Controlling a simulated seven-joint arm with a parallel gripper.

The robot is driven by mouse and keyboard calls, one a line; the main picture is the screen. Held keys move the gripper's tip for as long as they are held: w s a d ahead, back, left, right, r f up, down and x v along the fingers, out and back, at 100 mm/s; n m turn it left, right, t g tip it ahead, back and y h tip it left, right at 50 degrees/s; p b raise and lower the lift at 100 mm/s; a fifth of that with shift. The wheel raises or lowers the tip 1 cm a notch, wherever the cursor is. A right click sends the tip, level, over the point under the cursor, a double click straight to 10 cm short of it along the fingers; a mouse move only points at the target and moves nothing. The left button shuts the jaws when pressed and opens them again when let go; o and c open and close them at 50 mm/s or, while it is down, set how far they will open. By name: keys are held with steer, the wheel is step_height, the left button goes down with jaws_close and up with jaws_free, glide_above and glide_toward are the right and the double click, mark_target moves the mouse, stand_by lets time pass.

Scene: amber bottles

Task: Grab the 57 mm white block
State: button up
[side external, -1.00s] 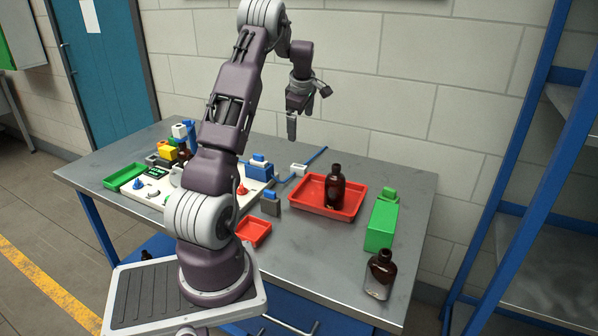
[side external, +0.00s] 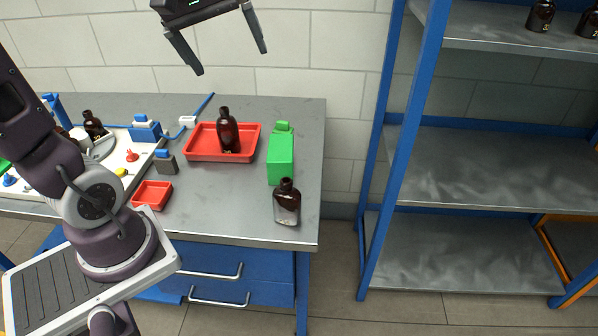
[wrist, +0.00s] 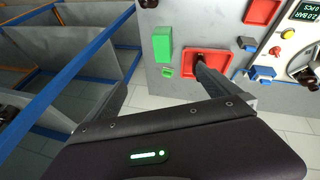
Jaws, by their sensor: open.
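A small white block (side external: 187,121) lies on the grey bench in the side view, just behind the left part of the red tray (side external: 190,150) and beside a blue tube. I cannot pick it out clearly in the wrist view. My gripper (side external: 231,62) is open and empty, its two dark fingers spread, high above the bench. In the side view it appears above and to the right of the white block. In the wrist view my gripper (wrist: 162,76) has its right finger crossing in front of the red tray (wrist: 215,59).
An amber bottle (side external: 228,131) stands in the red tray. A green container (side external: 281,155) and another amber bottle (side external: 287,203) stand to the right. A grey block with a blue top (side external: 165,162) and a small red tray (side external: 152,194) are nearer. A blue-framed shelf (side external: 400,150) rises at right.

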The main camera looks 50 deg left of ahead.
steer(key=s+d+m, duration=0.4)
steer(key=s+d, duration=0.1)
steer(key=d, duration=0.2)
steer(key=shift+f+m+t+h, duration=0.3)
steer(key=shift+f+h, duration=0.05)
steer(key=shift+h, duration=0.05)
steer(key=s+d+f+m, duration=0.1)
steer(key=s+d+m, duration=0.1)
steer(key=s, duration=0.1)
steer(key=s+d+f+m, duration=0.1)
steer(key=s+d+m, duration=0.1)
steer(key=s+d+f+m, duration=0.2)
steer(key=s+m, duration=0.1)
steer(key=shift+s+d+h, duration=0.15)
steer(key=shift+s+h, duration=0.2)
steer(key=shift+h, duration=0.05)
steer(key=shift+c, duration=1.1)
steer(key=shift+s+d+f, duration=0.1)
steer(key=shift+s+f, duration=0.1)
steer(key=shift+s, duration=0.05)
steer(key=c, duration=0.4)
steer(key=shift+c, duration=0.9)
steer(key=shift+w, duration=0.15)
